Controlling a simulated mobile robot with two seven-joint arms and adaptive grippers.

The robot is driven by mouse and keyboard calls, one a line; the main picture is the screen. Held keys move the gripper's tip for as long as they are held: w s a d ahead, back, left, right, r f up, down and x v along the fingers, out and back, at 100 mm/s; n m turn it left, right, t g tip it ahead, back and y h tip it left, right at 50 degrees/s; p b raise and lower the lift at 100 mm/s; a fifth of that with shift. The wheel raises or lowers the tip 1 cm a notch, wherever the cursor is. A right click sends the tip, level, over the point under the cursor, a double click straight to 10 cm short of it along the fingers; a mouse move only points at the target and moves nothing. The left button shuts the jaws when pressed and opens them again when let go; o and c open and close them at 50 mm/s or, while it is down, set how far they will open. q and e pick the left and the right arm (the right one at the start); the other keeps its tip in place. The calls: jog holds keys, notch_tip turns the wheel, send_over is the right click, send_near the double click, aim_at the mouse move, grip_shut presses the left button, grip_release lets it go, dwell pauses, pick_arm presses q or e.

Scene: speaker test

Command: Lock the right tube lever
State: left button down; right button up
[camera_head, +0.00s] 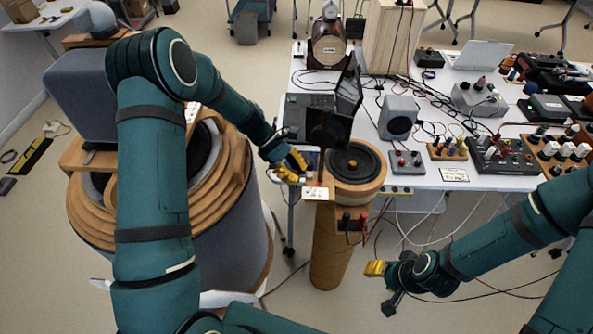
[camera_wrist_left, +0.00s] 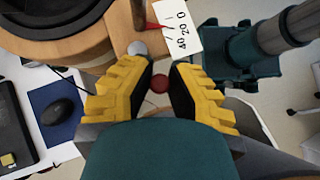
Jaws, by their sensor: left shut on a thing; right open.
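A wooden tube (camera_head: 332,250) stands upright at the table's front edge, with a round black speaker (camera_head: 356,162) in its wooden top ring. My left gripper (camera_head: 292,164) is at the left side of this top. In the left wrist view its yellow fingers are closed around a small red knob (camera_wrist_left: 160,84). A pale grey knob (camera_wrist_left: 137,48) is just beyond, against the wood. The lever's shaft and its lock position are hidden. My right gripper (camera_head: 377,270) is open and empty, low to the right of the tube.
A white card with numbers (camera_head: 317,194) is fixed beside the tube top. A large round speaker cabinet (camera_head: 225,215) stands left. The white table (camera_head: 432,178) holds a laptop (camera_head: 348,90), a small grey speaker (camera_head: 398,117) and several terminal boxes. Cables hang below the table's front edge.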

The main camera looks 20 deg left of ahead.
pick_arm(q)
jog(key=shift+w+a+m+g, duration=0.1)
jog(key=shift+w+m+g, duration=0.2)
jog(key=shift+m+g, duration=0.45)
jog(key=shift+f+m, duration=0.1)
jog(key=shift+m, duration=0.15)
jog(key=c, duration=0.9)
grip_release()
jog(key=v, duration=1.2)
jog(key=shift+r, duration=0.2)
jog(key=shift+d, duration=0.2)
